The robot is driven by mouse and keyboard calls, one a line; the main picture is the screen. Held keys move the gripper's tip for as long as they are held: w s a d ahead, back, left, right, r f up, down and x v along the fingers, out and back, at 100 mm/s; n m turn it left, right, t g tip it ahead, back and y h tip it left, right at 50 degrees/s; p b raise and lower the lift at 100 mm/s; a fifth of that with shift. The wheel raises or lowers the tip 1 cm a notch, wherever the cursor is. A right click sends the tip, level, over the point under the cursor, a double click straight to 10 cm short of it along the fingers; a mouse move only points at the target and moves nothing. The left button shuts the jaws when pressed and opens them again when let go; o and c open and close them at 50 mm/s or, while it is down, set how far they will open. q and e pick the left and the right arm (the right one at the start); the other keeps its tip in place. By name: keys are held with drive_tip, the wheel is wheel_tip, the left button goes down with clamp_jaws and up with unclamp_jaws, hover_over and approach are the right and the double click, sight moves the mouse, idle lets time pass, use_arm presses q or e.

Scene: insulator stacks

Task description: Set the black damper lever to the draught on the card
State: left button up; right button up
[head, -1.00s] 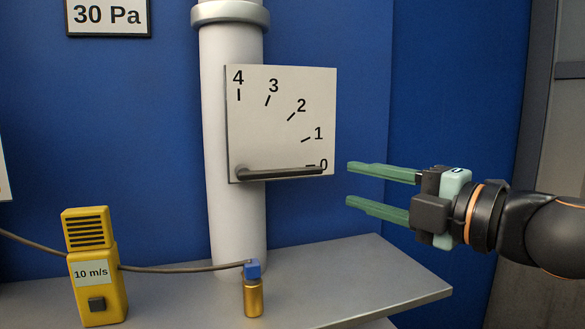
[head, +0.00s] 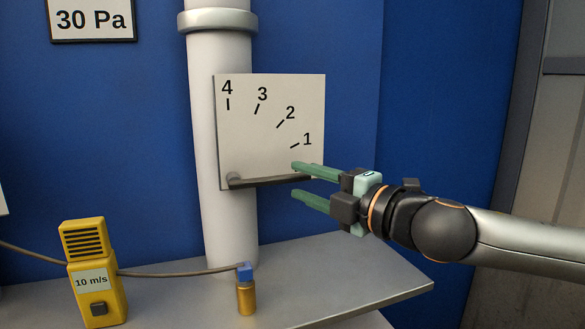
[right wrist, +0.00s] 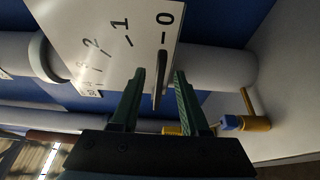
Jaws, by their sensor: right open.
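The black damper lever (head: 262,181) lies nearly level along the lower edge of the white dial plate (head: 250,125), at the 0 mark, which my gripper hides in the head view. The card (head: 92,19) at the upper left reads 30 Pa. My right gripper (head: 297,182) is open at the lever's free end, one finger above and one below it. In the right wrist view the lever (right wrist: 160,80) points at 0 and its end lies between the two open fingers (right wrist: 161,75). I cannot tell whether either finger touches it. My left gripper is not in view.
The plate is on a white vertical pipe (head: 225,225) before a blue wall. A yellow meter (head: 95,283) labelled 10 m/s stands on the grey shelf (head: 370,275), with a cable to a brass, blue-capped fitting (head: 246,296). The shelf's right side is clear.

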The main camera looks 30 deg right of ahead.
sight(296, 180)
drive_tip(key=shift+w+a+r+p, duration=0.15)
drive_tip(key=shift+w+p, duration=0.55)
drive_tip(key=shift+w, duration=0.35)
drive_tip(key=shift+w+a+p, duration=0.1)
drive_tip(key=shift+w+p, duration=0.2)
drive_tip(key=shift+w, duration=0.2)
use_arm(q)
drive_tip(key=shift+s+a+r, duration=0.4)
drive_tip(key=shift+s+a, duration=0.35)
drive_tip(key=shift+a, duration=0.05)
use_arm(e)
drive_tip(key=shift+w, duration=0.1)
clamp_jaws()
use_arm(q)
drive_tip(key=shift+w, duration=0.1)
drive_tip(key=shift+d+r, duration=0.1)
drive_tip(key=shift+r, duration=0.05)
